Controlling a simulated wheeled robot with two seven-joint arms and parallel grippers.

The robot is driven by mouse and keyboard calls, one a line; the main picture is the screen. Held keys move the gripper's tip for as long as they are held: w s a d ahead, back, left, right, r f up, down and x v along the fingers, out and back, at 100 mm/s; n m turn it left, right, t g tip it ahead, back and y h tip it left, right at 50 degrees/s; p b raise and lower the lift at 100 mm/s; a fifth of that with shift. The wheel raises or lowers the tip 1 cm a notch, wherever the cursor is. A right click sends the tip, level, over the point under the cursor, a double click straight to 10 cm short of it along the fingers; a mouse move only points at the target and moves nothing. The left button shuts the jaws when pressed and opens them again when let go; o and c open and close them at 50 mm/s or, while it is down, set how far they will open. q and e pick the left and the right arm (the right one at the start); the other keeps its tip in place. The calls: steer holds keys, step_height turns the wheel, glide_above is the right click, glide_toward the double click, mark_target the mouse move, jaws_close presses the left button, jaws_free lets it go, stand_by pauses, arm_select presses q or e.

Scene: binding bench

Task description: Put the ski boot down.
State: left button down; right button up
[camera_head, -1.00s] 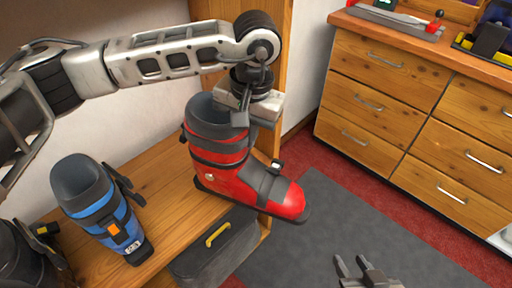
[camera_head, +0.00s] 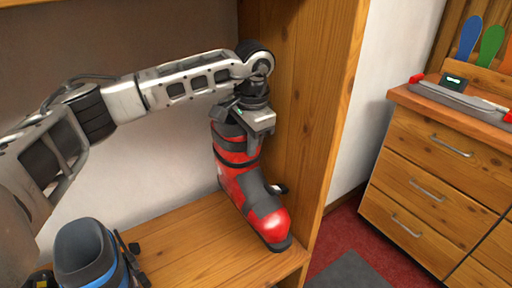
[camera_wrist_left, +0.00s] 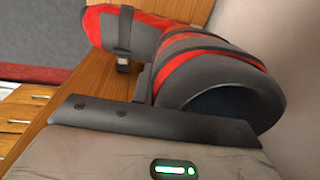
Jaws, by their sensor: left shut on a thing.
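The red and dark grey ski boot (camera_head: 246,188) is upright at the right end of the wooden shelf (camera_head: 185,238), close to the tall side panel. My left gripper (camera_head: 240,122) is shut on the boot's upper cuff and hides part of its top. The boot's toe points toward the shelf's front edge. Its sole is at or just over the boards; I cannot tell if it bears on them. In the left wrist view the boot (camera_wrist_left: 190,55) lies beyond the gripper (camera_wrist_left: 150,118), with its dark cuff opening nearest. My right gripper is out of view.
A blue and grey boot (camera_head: 88,258) stands on the shelf at the lower left. The wooden side panel (camera_head: 300,110) rises right of the red boot. A drawer cabinet (camera_head: 430,190) is at the right. Bare shelf lies between the boots.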

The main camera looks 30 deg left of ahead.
mark_target(249, 171)
arm_select(q)
steer(key=shift+f+b, duration=0.5)
step_height(249, 171, down, 3)
steer(key=shift+f+b, duration=0.15)
steer(key=shift+b, duration=1.1)
steer(key=shift+f+b, duration=0.5)
steer(key=shift+f, duration=0.55)
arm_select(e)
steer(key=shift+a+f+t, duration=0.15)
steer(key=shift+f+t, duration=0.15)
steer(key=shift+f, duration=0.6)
arm_select(q)
steer(key=shift+f+b, duration=0.6)
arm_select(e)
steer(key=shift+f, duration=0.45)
arm_select(q)
steer(key=c, duration=1.3)
jaws_free()
steer(key=shift+s+f, duration=0.1)
steer(key=shift+f, duration=0.05)
step_height(249, 171, up, 16)
steer(key=d+p, duration=0.1)
steer(key=shift+s+d, duration=0.35)
steer(key=shift+s, duration=0.1)
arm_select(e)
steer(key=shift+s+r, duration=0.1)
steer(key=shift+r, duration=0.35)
